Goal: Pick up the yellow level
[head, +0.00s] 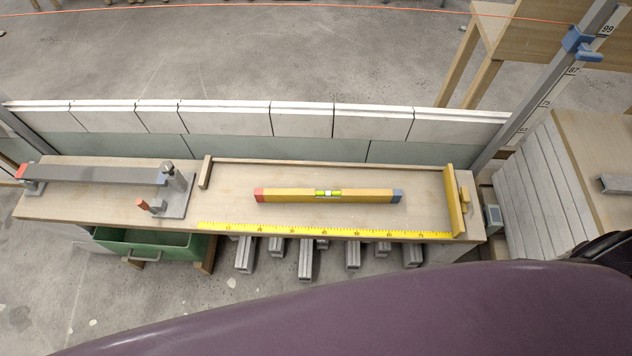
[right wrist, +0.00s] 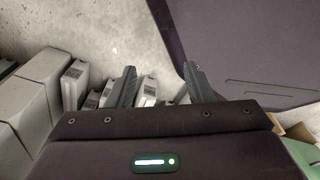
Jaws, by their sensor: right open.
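The yellow level (head: 290,195) lies flat on the wooden bench (head: 225,192), with a red end at the left, a blue-grey end at the right and a green vial in the middle. Neither gripper shows in the head view. In the right wrist view my right gripper (right wrist: 158,85) is open and empty, its two dark fingers spread apart. It points toward grey blocks near the floor, and the level is not in that view. My left gripper is in neither view.
A yellow ruler (head: 290,230) runs along the bench's front edge. A yellow upright stop (head: 453,200) stands at the right end. A grey bar on a clamp fixture (head: 100,176) sits at the left. A green bin (head: 150,243) and grey channel pieces (head: 306,262) are below.

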